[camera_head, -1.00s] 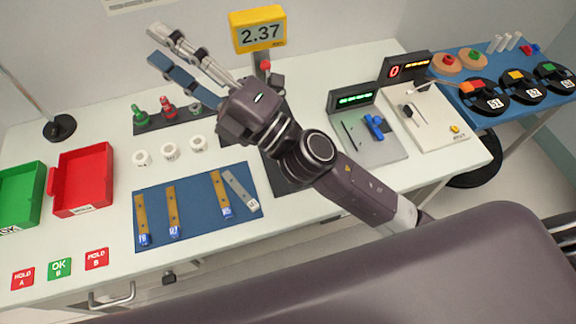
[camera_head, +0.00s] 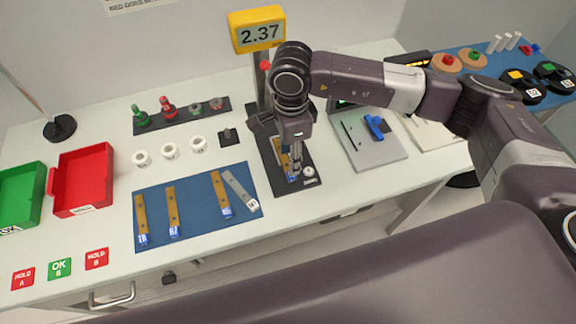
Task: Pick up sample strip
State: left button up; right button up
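A brass-coloured strip (camera_head: 284,163) with a blue label end lies on the dark plate of the gauge stand. My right gripper (camera_head: 296,166) points down over this strip and hides part of it. The fingers look close together near the strip, but I cannot tell whether they grip it. Three more brass strips, at the left (camera_head: 141,219), middle (camera_head: 173,212) and right (camera_head: 221,194), lie on the blue mat (camera_head: 195,221) beside a grey strip (camera_head: 241,190). My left gripper is not in view.
The gauge stand (camera_head: 309,187) carries a yellow display (camera_head: 257,32) reading 2.37. A red tray (camera_head: 84,181) and a green tray (camera_head: 21,196) stand at left. White rolls (camera_head: 170,151) sit behind the mat. A grey device (camera_head: 368,150) is at right.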

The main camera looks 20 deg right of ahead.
aim_at(284, 158)
jog(key=shift+d+f, duration=0.25)
jog(key=shift+f, duration=0.1)
jog(key=shift+f+p, duration=0.6)
jog(key=shift+f, duration=0.3)
jog(key=shift+f+p, duration=0.35)
notch_tip(284, 158, down, 4)
jog(key=shift+s+r+p, duration=0.1)
jog(key=shift+r+p, duration=0.15)
jog(key=shift+p, duration=0.55)
jog(key=shift+f, duration=0.4)
grip_shut()
